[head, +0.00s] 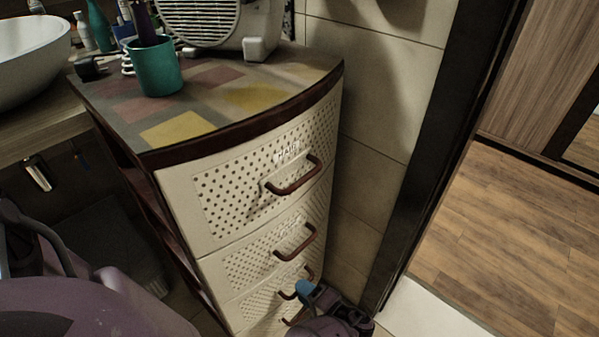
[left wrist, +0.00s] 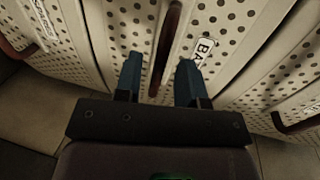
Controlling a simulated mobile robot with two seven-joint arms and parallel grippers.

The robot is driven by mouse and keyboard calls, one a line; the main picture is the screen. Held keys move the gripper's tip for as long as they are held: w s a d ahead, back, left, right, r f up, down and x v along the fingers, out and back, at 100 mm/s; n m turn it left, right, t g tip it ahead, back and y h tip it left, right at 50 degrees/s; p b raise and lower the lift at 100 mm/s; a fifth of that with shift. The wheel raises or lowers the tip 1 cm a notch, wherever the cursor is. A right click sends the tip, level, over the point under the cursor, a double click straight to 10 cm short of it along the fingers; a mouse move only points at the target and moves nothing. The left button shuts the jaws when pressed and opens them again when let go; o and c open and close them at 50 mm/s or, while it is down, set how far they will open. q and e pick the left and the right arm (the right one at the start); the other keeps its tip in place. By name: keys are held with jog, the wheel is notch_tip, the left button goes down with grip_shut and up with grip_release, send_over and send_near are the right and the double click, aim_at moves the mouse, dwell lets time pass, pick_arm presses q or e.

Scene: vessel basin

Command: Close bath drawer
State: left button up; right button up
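The bath drawer (left wrist: 215,20) has a cream, perforated front with a partly hidden label reading "BA" in the left wrist view. Its dark brown handle (left wrist: 166,45) runs between the two blue fingers of my left gripper (left wrist: 160,78). The fingers are apart, one on each side of the handle, with gaps to it. In the head view my left gripper (head: 308,291) is low at the front of the drawer unit, beside the lower handles, and partly covers them. I cannot tell how far the bath drawer stands out. My right gripper is not in view.
The drawer unit (head: 230,130) has upper drawers with brown handles, the top one labelled "HAIR". A teal cup (head: 155,67) and a cream appliance (head: 205,20) stand on top. A tiled wall (head: 375,90) and dark door frame (head: 425,150) are close on the right. Wood floor (head: 500,240) beyond is clear.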

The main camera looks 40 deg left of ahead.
pick_arm(q)
jog(key=v, duration=0.8)
jog(key=shift+d, duration=0.35)
